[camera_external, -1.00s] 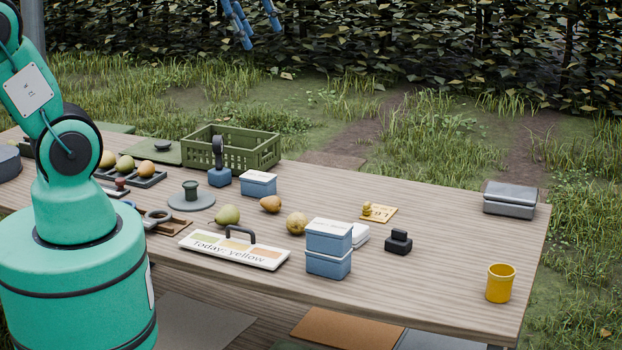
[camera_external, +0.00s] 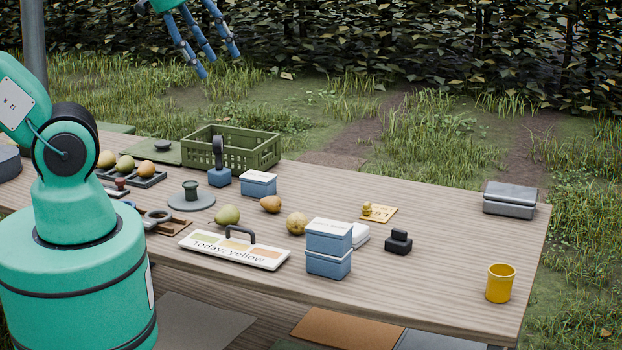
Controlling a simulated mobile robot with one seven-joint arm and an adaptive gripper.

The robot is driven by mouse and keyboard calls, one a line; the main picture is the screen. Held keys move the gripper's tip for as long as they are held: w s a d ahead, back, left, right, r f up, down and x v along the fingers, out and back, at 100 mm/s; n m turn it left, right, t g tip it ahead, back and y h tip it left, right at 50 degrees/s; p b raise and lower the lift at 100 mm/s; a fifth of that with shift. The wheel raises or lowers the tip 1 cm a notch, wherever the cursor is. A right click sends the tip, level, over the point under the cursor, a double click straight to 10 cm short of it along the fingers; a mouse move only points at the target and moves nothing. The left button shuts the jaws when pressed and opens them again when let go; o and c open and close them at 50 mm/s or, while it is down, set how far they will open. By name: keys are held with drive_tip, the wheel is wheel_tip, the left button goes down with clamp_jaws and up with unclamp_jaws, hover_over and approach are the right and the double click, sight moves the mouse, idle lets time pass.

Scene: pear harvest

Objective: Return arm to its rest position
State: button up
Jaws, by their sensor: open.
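My gripper (camera_external: 208,62) hangs in the air at the top of the view, above the far left part of the table. Its blue fingers are spread and point down. Nothing is between them. The upper part of my arm that leads to the gripper is out of the frame. The wooden table (camera_external: 440,255) lies below, and the gripper touches nothing on it.
A green crate (camera_external: 255,155) stands at the table's back edge, below the gripper. Loose pears (camera_external: 228,215), stacked blue boxes (camera_external: 329,262), a sign tray (camera_external: 235,252), a yellow cup (camera_external: 500,284) and a grey case (camera_external: 510,200) stand on the table. The right part is mostly clear.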

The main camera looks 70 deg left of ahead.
wheel_tip(320, 180, down, 9)
drive_tip(key=b, duration=0.9)
